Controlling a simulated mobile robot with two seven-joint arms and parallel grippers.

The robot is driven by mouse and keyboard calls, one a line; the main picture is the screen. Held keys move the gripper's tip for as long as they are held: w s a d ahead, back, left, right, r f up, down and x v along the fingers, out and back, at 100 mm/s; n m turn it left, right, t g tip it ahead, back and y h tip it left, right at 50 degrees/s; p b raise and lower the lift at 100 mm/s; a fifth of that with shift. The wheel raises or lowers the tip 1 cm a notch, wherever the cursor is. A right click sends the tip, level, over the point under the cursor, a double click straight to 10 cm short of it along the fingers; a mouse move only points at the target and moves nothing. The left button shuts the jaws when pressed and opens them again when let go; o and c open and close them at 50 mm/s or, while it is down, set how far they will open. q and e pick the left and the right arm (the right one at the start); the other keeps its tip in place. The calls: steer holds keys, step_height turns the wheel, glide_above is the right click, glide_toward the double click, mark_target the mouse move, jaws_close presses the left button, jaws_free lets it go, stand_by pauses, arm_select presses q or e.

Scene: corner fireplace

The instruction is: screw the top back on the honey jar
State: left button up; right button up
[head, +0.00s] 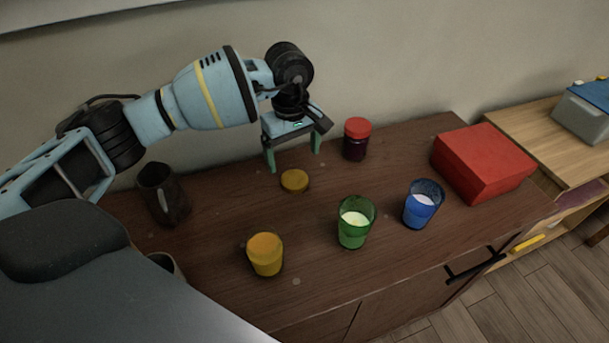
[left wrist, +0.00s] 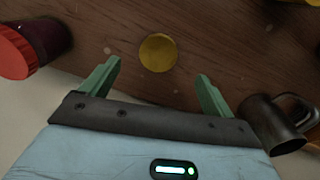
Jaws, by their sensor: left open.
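The honey jar (head: 265,256) appears to be the small amber-yellow jar standing upright near the front of the brown cabinet top. A flat round yellow lid (head: 294,181) lies apart from it, farther back on the wood; it also shows in the left wrist view (left wrist: 158,52). My left gripper (head: 294,160) is open and empty, pointing down above the lid. In the left wrist view the lid appears between and just beyond the two green fingers (left wrist: 159,72), with no visible contact. My right gripper is not in view.
A red-lidded dark jar (head: 356,140) stands right of my left gripper, a dark mug (head: 163,192) to its left. A green glass (head: 356,222) and blue glass (head: 423,204) hold something white. A red box (head: 482,163) sits at right. Bare wood surrounds the lid.

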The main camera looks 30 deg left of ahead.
mark_target(294, 177)
arm_select(q)
steer(key=shift+a+r, duration=0.2)
steer(key=shift+a, duration=0.05)
steer(key=shift+f, duration=0.1)
step_height(294, 177, down, 2)
steer(key=shift+f, duration=0.25)
steer(key=shift+w+f, duration=0.15)
steer(key=shift+f, duration=1.15)
steer(key=shift+w+f, duration=0.15)
steer(key=shift+f, duration=1.15)
